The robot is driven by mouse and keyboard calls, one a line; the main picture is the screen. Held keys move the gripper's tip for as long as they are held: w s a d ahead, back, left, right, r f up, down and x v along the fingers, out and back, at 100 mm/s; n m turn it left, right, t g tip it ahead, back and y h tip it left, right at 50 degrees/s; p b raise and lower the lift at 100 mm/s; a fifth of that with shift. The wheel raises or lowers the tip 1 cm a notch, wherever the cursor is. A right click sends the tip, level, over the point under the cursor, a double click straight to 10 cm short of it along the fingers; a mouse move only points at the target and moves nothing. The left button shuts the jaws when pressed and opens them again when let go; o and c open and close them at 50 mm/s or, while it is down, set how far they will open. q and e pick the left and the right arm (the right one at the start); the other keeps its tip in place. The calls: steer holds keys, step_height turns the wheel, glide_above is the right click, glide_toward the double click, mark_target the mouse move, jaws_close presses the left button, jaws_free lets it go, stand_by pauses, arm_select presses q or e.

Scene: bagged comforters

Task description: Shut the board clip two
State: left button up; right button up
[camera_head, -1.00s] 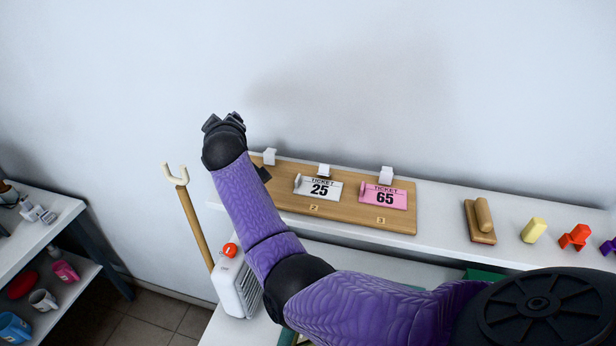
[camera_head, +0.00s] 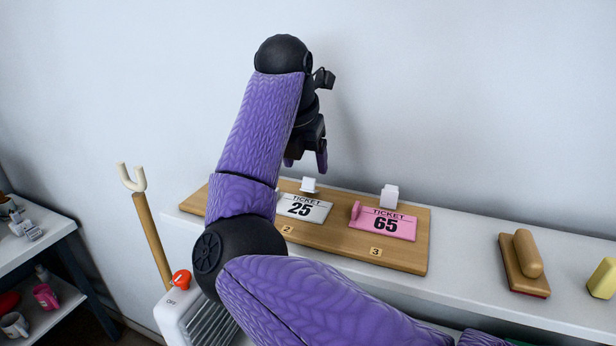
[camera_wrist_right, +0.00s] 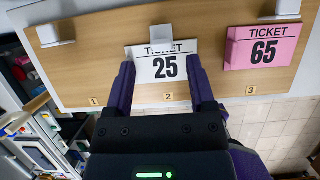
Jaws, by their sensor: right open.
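The wooden board (camera_head: 340,240) lies on a white shelf against the wall. Clip two (camera_head: 309,186) is a small white block at the top edge of the white ticket 25 (camera_head: 303,208), above the label 2. In the wrist view the clip (camera_wrist_right: 158,33) is just beyond the ticket (camera_wrist_right: 165,65); I cannot tell whether it is open or shut. My right gripper (camera_head: 305,161) is open and empty above the board, pointing down near clip two. In the wrist view its fingers (camera_wrist_right: 162,70) are on either side of ticket 25. My left gripper is out of view.
Clip three (camera_head: 389,195) stands above the pink ticket 65 (camera_head: 384,225). Clip one (camera_wrist_right: 48,33) shows at the left of the wrist view. A wooden-handled block (camera_head: 524,265) lies on the shelf at right. A forked wooden pole (camera_head: 150,235) stands at left.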

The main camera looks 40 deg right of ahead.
mark_target(309, 179)
steer(key=x, duration=0.4)
steer(key=shift+d, duration=0.1)
steer(key=c, duration=0.9)
jaws_close()
steer(key=shift+f+b, duration=0.15)
steer(key=shift+b, duration=0.25)
steer(key=h+b, duration=0.1)
steer(key=b, duration=0.2)
steer(key=a+f+t+h+b, duration=0.1)
steer(key=h+b, duration=0.1)
steer(key=b, duration=0.1)
steer(key=t+h+b, duration=0.1)
steer(key=b, duration=0.2)
steer(key=shift+s+a+f+h, duration=0.25)
steer(key=shift+s+h, duration=0.05)
steer(key=shift+s, duration=0.1)
steer(key=shift+a+t+h+b, duration=0.1)
steer(key=shift+t+h+b, duration=0.2)
steer(key=shift+b, duration=0.55)
arm_select(q)
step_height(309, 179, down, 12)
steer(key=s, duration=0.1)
steer(key=shift+b, duration=0.3)
arm_select(e)
steer(key=shift+s+r, duration=0.1)
steer(key=shift+r, duration=0.05)
